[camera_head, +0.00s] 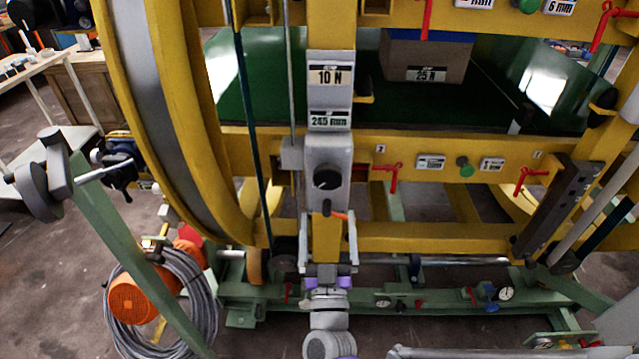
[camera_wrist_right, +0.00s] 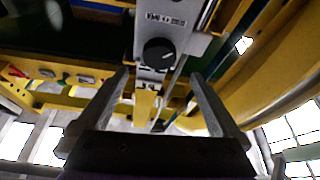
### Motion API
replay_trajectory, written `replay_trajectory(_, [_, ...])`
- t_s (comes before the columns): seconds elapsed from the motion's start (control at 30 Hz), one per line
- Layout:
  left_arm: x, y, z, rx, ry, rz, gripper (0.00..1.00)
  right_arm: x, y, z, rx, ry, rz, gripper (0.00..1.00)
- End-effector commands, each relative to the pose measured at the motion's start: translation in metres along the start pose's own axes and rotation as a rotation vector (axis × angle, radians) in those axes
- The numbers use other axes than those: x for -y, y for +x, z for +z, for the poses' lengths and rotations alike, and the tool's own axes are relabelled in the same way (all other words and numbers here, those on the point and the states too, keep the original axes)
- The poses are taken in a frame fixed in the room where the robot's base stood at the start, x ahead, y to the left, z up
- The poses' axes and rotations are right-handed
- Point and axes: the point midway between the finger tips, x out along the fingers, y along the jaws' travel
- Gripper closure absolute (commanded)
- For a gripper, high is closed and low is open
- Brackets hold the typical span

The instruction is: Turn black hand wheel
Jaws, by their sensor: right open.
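A round black knob (camera_head: 326,180), the likeliest black hand wheel, sits on the front of a grey box (camera_head: 324,152) on the yellow upright. It also shows in the right wrist view as a black dial (camera_wrist_right: 158,52) with a pale mark. My right gripper (camera_head: 328,214) points up at it from below, fingers wide apart and empty. In the right wrist view the two fingers (camera_wrist_right: 159,73) stand either side of the yellow upright, with the knob just beyond the tips. No contact shows. My left gripper is not in view.
Red levers (camera_head: 386,176) and a green knob (camera_head: 465,167) line the yellow crossbeam to the right. A large yellow ring (camera_head: 175,150) curves past on the left. A coiled grey cable (camera_head: 195,300) hangs lower left.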

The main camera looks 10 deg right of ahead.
Motion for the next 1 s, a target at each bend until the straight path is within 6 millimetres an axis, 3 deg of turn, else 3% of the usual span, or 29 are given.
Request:
replay_trajectory(0.5, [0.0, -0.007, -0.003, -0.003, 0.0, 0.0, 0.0, 0.0, 0.088, -0.001, 0.001, -0.001, -0.001, 0.0])
replay_trajectory(0.7, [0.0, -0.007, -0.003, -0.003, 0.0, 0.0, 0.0, 0.0, 0.101, -0.001, 0.001, 0.0, -0.002, 0.0])
replay_trajectory(0.97, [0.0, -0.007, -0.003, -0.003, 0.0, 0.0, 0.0, 0.0, 0.101, -0.001, 0.001, 0.001, -0.002, 0.0])
replay_trajectory(1.0, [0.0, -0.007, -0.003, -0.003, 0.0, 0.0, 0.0, 0.0, 0.101, -0.001, 0.001, 0.001, -0.003, 0.07])
